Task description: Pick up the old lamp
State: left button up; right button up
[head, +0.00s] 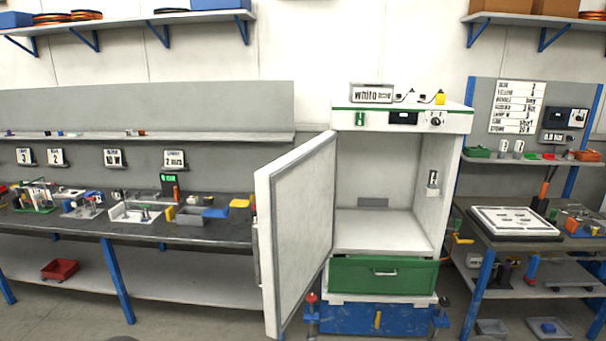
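I cannot pick out a lamp for certain in the head view. The white cabinet (345,150) stands right of centre with its door (295,225) swung open to the left. Its chamber looks empty apart from a small white fitting with dark marks (433,178) on the right inner wall and a grey plate (373,202) on the back wall. I cannot tell whether the fitting is a lamp. Neither of my grippers shows in this view.
A green drawer (350,274) is shut below the chamber. The long left bench (100,230) holds several small fixtures and bins. The right bench (480,240) carries a white framed panel (513,222). A red bin (60,269) sits on the lower left shelf. The open door blocks space before the cabinet's left.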

aim_at(433, 175)
jog(key=j+z, duration=0.15)
jog(key=z, duration=0.2)
jog(key=i+j+z, duration=0.1)
jog(key=z, duration=0.2)
jog(key=i+j+z, duration=0.1)
jog(key=j+z, duration=0.15)
jog(key=j, duration=1.1)
jog(key=j+z, duration=0.25)
jog(key=j, duration=1.1)
jog(key=i+j, duration=0.2)
jog(key=i, duration=0.15)
jog(key=i+j, duration=0.2)
jog(key=i, duration=0.15)
